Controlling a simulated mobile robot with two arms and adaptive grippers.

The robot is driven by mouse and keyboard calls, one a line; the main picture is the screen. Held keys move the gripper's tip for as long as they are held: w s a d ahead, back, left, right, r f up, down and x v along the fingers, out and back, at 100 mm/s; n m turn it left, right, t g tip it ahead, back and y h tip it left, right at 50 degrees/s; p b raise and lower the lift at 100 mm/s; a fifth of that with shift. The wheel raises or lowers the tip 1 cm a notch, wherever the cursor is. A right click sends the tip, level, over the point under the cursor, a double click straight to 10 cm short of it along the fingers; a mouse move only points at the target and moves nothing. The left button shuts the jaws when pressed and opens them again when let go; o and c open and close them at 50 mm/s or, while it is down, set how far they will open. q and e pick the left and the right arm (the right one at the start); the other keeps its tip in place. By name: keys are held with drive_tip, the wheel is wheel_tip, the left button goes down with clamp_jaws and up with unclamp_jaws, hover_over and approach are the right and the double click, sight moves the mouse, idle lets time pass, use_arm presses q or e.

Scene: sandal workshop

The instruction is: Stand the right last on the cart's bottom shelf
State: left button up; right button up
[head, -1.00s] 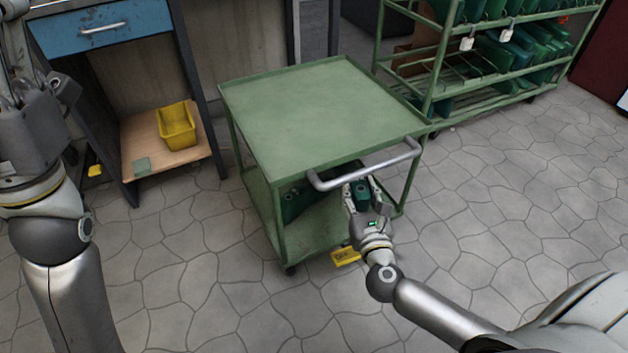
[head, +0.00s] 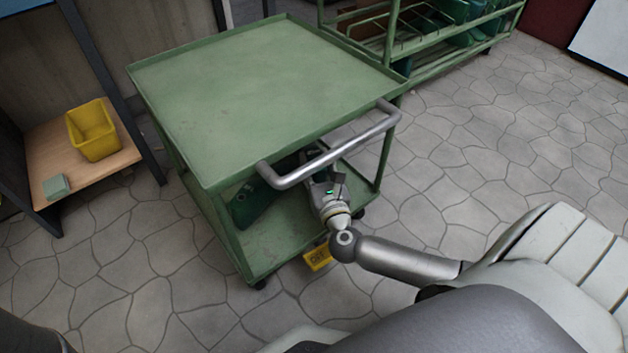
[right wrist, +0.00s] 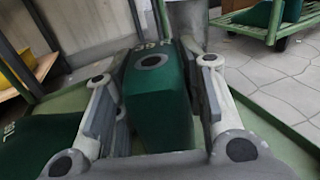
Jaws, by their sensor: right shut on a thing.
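The green cart (head: 265,95) stands ahead, with its metal handle (head: 335,150) toward me. My right gripper (head: 322,178) reaches under the handle, between the top and the bottom shelf (head: 262,262). In the right wrist view my right gripper (right wrist: 152,75) is shut on a dark green last (right wrist: 160,115), which has a round hole on top and looks roughly upright. Whether its base touches the shelf is hidden. Another green last (head: 248,205) is on the bottom shelf to the left; it also shows in the right wrist view (right wrist: 35,148). My left gripper is out of view.
A yellow tag (head: 318,257) is at the shelf's front edge. A yellow bin (head: 93,130) and a small green block (head: 56,186) sit on a wooden shelf at left. A green rack (head: 440,50) stands behind the cart. The floor at right is clear.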

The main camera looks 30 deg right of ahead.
drive_tip(key=shift+f+b, duration=1.6)
drive_tip(key=shift+f, duration=0.4)
drive_tip(key=shift+r, duration=0.1)
drive_tip(key=o, duration=1)
